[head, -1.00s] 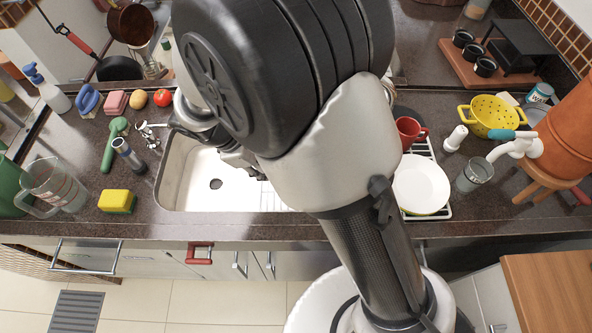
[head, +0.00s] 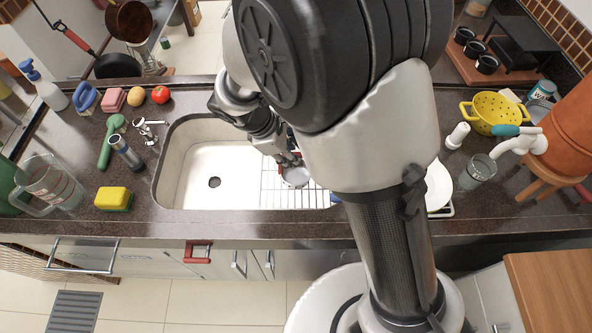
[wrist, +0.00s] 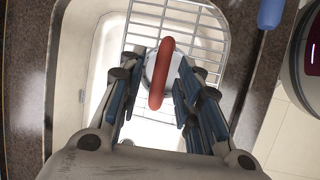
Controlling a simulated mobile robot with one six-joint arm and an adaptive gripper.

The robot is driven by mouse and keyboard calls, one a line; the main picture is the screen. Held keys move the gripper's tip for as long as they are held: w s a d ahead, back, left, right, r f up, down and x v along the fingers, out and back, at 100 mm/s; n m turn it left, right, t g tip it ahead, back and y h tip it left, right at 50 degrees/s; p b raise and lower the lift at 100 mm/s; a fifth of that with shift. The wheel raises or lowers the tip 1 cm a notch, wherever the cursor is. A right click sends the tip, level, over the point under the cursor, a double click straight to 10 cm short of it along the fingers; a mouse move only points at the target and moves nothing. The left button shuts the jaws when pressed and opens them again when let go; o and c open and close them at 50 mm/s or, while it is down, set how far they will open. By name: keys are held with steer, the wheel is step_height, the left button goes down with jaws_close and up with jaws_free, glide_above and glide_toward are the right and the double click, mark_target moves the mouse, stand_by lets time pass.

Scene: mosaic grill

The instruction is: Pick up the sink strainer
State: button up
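The sink strainer, as best I can tell, is a pale metallic disc (wrist: 151,68) with a long red handle (wrist: 161,88) across it. It lies at the wire rack in the sink, and it also shows in the head view (head: 296,177), small and partly hidden. My gripper (wrist: 160,74) is open, with one blue-padded finger on each side of the red handle and a visible gap to each. In the head view my gripper (head: 287,158) is low over the right half of the sink. Whether the fingers are level with the handle is hard to tell.
The white sink (head: 232,180) has a drain hole at left and a wire rack (head: 272,190) at right. A blue item (wrist: 271,13) lies by the sink's edge. A white plate (head: 438,186) is partly behind my arm. The left basin is clear.

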jaws_close()
steer(key=shift+r, duration=0.1)
stand_by(0.5)
